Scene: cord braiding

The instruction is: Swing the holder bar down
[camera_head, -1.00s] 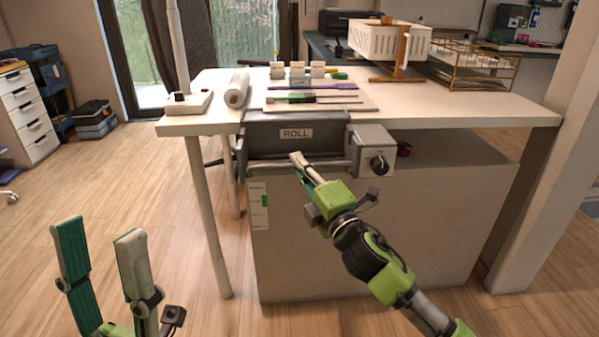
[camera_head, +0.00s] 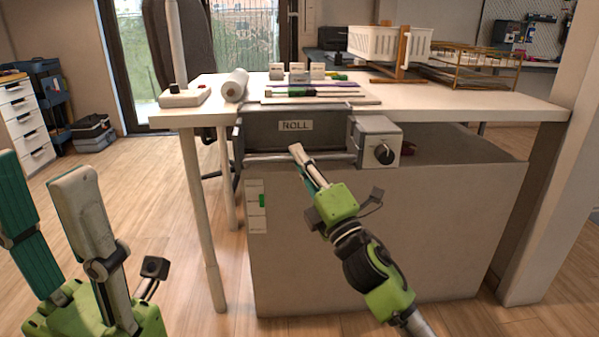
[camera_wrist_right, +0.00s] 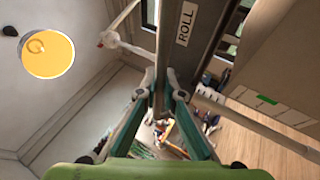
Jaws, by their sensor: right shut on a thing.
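The holder bar (camera_head: 268,158) is a thin grey rail. It runs level along the front of the dark grey housing labelled ROLL (camera_head: 262,134), below the table top's front edge. My right gripper (camera_head: 297,150) reaches up from the lower right and is shut on the bar near its middle, its fingertips partly hiding it. My left gripper (camera_head: 40,168) is open and empty at the lower left, away from the table.
A grey box with a black knob (camera_head: 384,153) is at the housing's right end. The white table top (camera_head: 470,105) carries a white roll (camera_head: 233,84), cords on a board, a white basket (camera_head: 388,43) and a wire rack (camera_head: 465,66). Clear floor lies left of the table.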

